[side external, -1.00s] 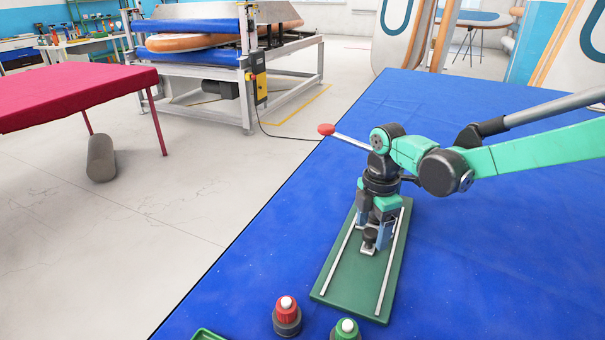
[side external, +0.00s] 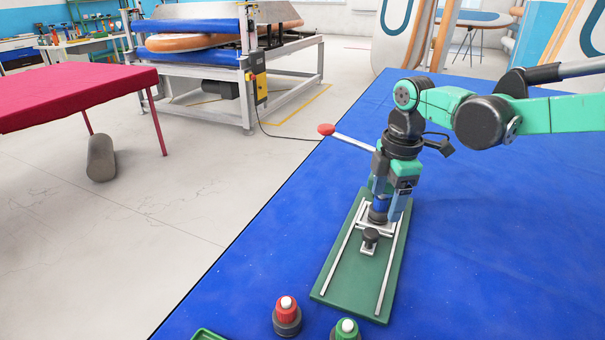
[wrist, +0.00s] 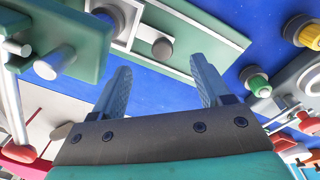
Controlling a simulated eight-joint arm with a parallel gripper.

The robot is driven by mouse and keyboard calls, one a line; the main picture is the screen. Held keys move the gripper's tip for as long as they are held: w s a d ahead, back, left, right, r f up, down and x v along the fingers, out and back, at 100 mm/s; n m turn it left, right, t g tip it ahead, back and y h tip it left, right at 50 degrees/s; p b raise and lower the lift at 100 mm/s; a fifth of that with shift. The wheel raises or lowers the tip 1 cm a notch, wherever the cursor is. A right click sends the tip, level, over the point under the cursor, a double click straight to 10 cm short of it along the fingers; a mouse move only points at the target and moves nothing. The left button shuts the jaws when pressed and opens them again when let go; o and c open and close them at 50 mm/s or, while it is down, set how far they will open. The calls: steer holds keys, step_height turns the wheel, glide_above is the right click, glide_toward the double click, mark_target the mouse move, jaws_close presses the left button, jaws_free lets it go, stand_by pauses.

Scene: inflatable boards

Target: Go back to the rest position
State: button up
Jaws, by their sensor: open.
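My gripper (side external: 386,212) points down over the far part of a green board (side external: 345,283) with two metal rails, which lies on the blue table. Its fingers are apart with nothing seen between them. In the wrist view my gripper (wrist: 160,72) also shows both fingers spread. A black round knob (side external: 370,237) on a small metal plate sits between the rails, just in front of my gripper and apart from it. The knob also shows in the wrist view (wrist: 162,48), beyond the fingertips.
A lever with a red ball (side external: 326,129) reaches out left behind my gripper; its base is hidden. A red button (side external: 287,313) and a green button (side external: 346,328) stand at the near edge. A green tray's rim (side external: 208,334) shows beside them. The blue table (side external: 500,270) is clear at right.

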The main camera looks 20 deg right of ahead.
steer(key=s+d+r+m+t, duration=0.1)
steer(key=s+d+m+t, duration=0.1)
steer(key=s+m, duration=0.3)
steer(key=s+d+r+m+t, duration=0.1)
steer(key=s+d+m+t, duration=0.2)
steer(key=s+m, duration=0.3)
steer(key=m+t, duration=0.1)
steer(key=m, duration=0.4)
steer(key=shift+s+d+r, duration=0.2)
steer(key=shift+r, duration=0.1)
